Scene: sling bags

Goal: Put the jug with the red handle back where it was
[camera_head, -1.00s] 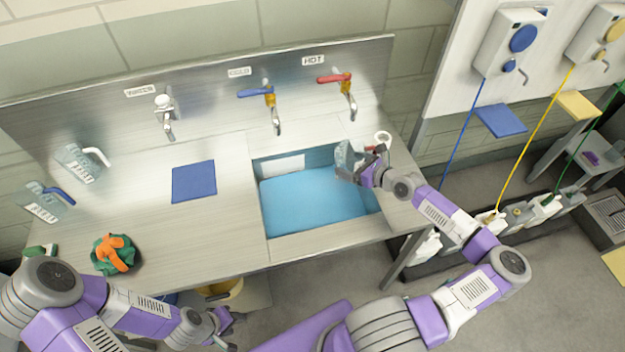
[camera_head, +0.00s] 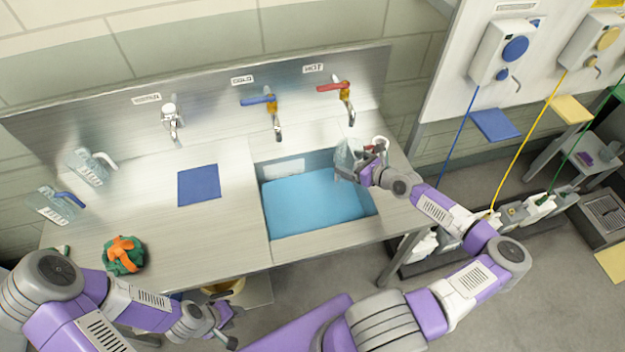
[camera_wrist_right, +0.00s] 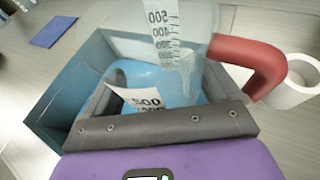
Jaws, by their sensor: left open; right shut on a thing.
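The clear jug with the red handle (camera_wrist_right: 190,30) has printed volume marks and shows close up in the right wrist view. In the head view the jug (camera_head: 346,158) is over the right side of the sink. My right gripper (camera_head: 368,168) is shut on this jug; exactly where the fingers touch it is hard to see. The red handle (camera_wrist_right: 262,62) points to the right in the wrist view. A jug with a white handle (camera_head: 88,167) and a jug with a blue handle (camera_head: 52,205) stand at the counter's left. My left gripper (camera_head: 228,325) is open and empty below the counter's front edge.
The sink (camera_head: 312,200) holds blue liquid. A white cup-like ring (camera_head: 381,142) is just right of the jug. Taps line the back, including the red-levered hot tap (camera_head: 343,95). A blue mat (camera_head: 199,185) and a green-orange cloth bundle (camera_head: 123,255) lie on the counter.

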